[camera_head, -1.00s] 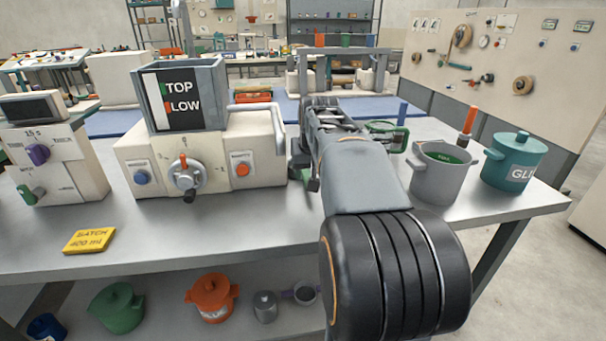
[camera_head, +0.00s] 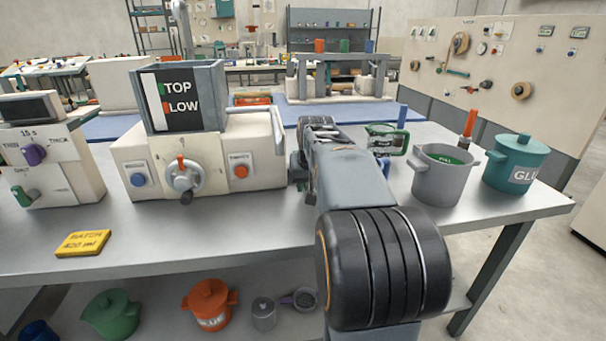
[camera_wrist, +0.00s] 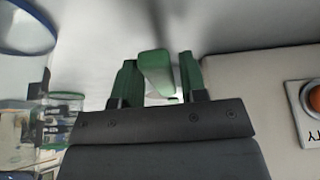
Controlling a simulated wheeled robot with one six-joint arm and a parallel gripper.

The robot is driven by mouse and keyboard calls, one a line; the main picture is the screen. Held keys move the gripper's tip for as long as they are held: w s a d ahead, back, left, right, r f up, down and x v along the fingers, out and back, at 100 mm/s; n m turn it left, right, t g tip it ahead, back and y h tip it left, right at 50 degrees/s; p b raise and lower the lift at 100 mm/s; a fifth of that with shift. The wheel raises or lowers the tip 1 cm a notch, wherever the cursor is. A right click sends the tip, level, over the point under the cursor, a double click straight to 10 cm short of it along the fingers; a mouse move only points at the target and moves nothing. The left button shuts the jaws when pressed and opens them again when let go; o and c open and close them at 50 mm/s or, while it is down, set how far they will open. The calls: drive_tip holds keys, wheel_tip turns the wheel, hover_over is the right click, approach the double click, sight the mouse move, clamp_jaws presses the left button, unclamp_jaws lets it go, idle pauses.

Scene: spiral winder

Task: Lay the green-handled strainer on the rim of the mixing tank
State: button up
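In the wrist view a green handle (camera_wrist: 154,72), apparently the strainer's, lies between the two fingers of my gripper (camera_wrist: 158,60). Narrow gaps show beside it, so the fingers look open around it. The strainer's bowl is not visible. In the head view my arm hides the gripper and the strainer. A grey open tank marked TOP and LOW (camera_head: 208,92) stands on the cream machine, left of my arm. A grey two-handled pot (camera_head: 440,182) with a green disc inside stands to the right. I cannot tell from labels which is the mixing tank.
The cream machine (camera_head: 265,150) is close left of my gripper. A green-rimmed clear jug (camera_head: 396,133) stands behind my arm, and a blue-rimmed vessel (camera_wrist: 28,48) shows in the wrist view. A teal glue pot (camera_head: 516,152) is far right. The table front is clear beside a yellow card (camera_head: 83,243).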

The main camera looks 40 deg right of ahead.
clamp_jaws()
drive_tip(key=shift+r, duration=0.1)
